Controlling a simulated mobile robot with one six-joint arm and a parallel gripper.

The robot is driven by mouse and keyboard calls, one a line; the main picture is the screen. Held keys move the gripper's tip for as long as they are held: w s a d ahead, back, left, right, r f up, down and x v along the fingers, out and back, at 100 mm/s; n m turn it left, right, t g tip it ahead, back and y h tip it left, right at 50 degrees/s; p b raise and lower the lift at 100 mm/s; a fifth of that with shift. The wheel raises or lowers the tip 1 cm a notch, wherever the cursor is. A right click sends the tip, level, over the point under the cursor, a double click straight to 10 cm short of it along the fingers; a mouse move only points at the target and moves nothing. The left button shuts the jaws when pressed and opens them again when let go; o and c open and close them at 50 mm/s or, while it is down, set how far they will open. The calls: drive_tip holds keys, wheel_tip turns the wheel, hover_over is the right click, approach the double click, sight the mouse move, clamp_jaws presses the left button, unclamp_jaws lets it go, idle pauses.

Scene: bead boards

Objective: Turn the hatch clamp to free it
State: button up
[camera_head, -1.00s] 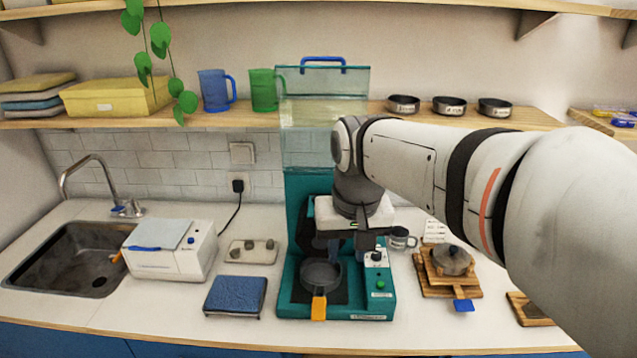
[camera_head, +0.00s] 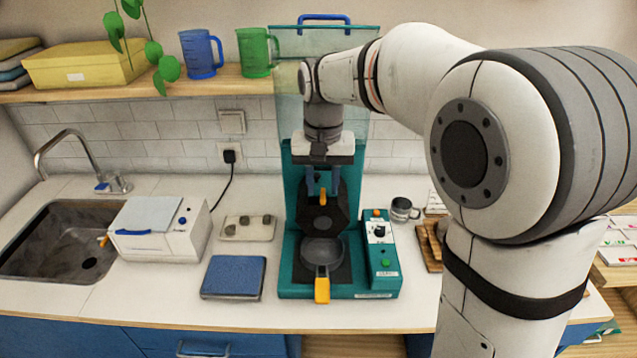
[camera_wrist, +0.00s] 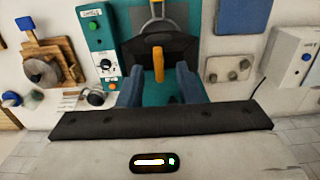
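The teal press (camera_head: 292,270) stands on the counter with a tall clear hatch panel (camera_head: 290,110) rising above it. An orange upright tab (camera_head: 322,197), which looks like the clamp lever, sits at a dark angular block (camera_head: 338,213) above the pan. It also shows in the wrist view as an orange tab (camera_wrist: 158,66). My gripper (camera_head: 322,188) points down with its blue fingers apart. In the wrist view the gripper (camera_wrist: 158,88) has a finger on either side of the tab, with visible gaps. I cannot tell whether the fingertips reach its depth.
A dark pan (camera_head: 322,252) with an orange handle sits in the press below. The control box (camera_head: 382,262) is at its right, a metal mug (camera_head: 402,209) beyond. A blue pad (camera_head: 234,277), a tray with knobs (camera_head: 248,228) and a white machine (camera_head: 150,235) lie left.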

drive_tip(key=shift+f, duration=0.7)
drive_tip(key=shift+d, duration=0.1)
